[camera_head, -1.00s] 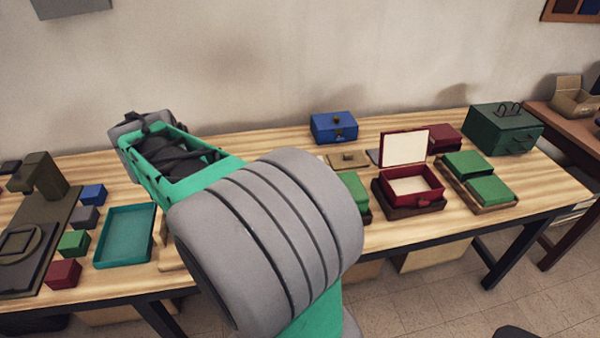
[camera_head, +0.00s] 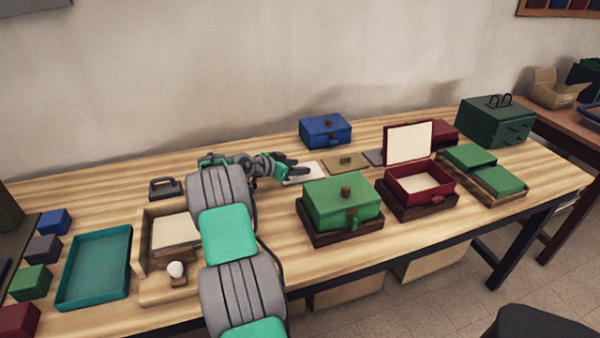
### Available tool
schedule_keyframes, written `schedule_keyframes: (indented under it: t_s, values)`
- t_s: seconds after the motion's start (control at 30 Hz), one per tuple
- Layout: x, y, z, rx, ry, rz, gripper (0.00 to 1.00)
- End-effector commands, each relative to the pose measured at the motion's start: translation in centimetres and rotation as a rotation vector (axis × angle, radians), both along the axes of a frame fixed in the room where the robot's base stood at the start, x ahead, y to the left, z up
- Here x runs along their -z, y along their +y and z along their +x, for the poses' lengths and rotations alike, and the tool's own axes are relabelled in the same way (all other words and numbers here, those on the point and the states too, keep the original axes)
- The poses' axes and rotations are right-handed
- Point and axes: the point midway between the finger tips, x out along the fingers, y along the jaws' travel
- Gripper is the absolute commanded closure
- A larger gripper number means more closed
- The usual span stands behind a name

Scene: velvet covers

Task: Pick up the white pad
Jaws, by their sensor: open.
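A flat white pad (camera_head: 304,173) lies on the table behind the green box, left of a tan plate. My gripper (camera_head: 293,168) is at the pad's left end, low over the table, with its dark fingers pointing right. It is open; part of the pad is hidden by the fingers. I cannot tell whether the fingers touch the pad or whether it lies between them. A cream, flat stack (camera_head: 176,231) sits in a wooden holder (camera_head: 150,270) at the left, partly hidden by my arm.
A green box (camera_head: 342,200) stands close in front of the pad. A blue box (camera_head: 325,130) stands behind it. The tan plate (camera_head: 346,161) and an open red box (camera_head: 420,184) are to the right. A dark handled block (camera_head: 165,189) and teal tray (camera_head: 95,266) are at the left.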

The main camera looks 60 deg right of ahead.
Motion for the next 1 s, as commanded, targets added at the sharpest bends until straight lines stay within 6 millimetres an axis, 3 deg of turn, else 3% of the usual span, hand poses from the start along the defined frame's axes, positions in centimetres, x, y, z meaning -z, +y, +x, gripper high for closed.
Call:
schedule_keyframes:
  t_s: [0.27,0.83,1.0]
  values:
    - [0.25,-0.41,-0.08,-0.003,-0.001,0.001,0.53]
    - [0.26,-0.38,-0.06,-0.004,0.0,0.001,0.99]
    - [0.27,-0.38,-0.06,-0.004,0.0,0.001,1.0]
